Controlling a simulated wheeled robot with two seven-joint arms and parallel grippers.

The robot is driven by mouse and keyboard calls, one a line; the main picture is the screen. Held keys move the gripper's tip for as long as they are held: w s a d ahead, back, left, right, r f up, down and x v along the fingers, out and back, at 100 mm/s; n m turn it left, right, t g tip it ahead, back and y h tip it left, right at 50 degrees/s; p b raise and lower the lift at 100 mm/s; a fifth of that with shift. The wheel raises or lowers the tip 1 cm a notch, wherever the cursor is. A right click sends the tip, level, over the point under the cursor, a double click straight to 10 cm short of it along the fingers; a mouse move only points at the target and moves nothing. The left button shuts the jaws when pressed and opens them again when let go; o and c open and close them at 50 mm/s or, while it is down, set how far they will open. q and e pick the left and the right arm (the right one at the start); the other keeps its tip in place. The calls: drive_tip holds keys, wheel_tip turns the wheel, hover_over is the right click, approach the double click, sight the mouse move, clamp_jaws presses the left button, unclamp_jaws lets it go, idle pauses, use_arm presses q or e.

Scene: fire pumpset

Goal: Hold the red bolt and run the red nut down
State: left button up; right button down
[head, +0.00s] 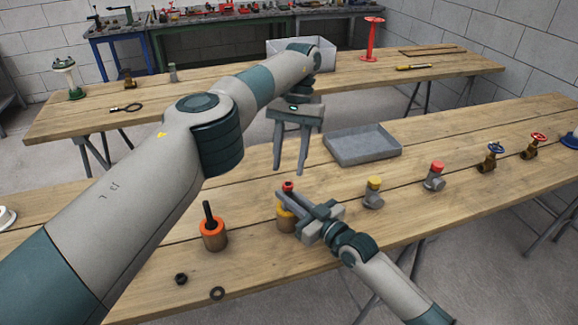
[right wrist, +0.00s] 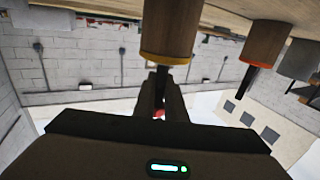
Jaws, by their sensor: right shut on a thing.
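A wooden block with a yellow top (head: 284,222) stands on the near table; it also shows upside down in the right wrist view (right wrist: 168,30). My right gripper (head: 296,205) reaches in from the right just over the yellow top and is shut on the red bolt; its fingers hide most of the shank. A red piece (head: 288,187) shows above the fingers, also seen between them in the right wrist view (right wrist: 158,114). I cannot tell whether it is the red nut or the bolt's end. My left gripper (head: 290,170) is open and empty, pointing down above the red piece.
An orange-topped block (head: 213,237) with a black bolt stands to the left. A black nut (head: 181,279) and a washer (head: 217,293) lie in front. A grey tray (head: 362,147) lies behind. Yellow-capped (head: 373,194) and red-capped (head: 435,177) fittings and valves stand to the right.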

idle(0.4)
use_arm(q)
wheel_tip(320, 180, up, 2)
drive_tip(key=m+t, duration=0.1)
drive_tip(key=m, duration=0.6)
drive_tip(key=m+t, duration=0.1)
drive_tip(key=m, duration=0.7)
drive_tip(key=m+t+h, duration=0.1)
drive_tip(key=m, duration=0.6)
drive_tip(key=shift+a+r+t, duration=0.1)
drive_tip(key=shift+r+t, duration=0.15)
drive_tip(key=shift+t, duration=0.15)
drive_tip(key=n, duration=0.3)
drive_tip(key=shift+s+r+n, duration=0.15)
drive_tip(key=shift+s+n, duration=0.1)
drive_tip(key=shift+n, duration=0.05)
drive_tip(key=shift+s+r+n, duration=0.1)
drive_tip(key=shift+s+n, duration=0.05)
drive_tip(key=shift+n, duration=0.7)
drive_tip(key=shift+s+n, duration=0.1)
drive_tip(key=shift+n, duration=0.75)
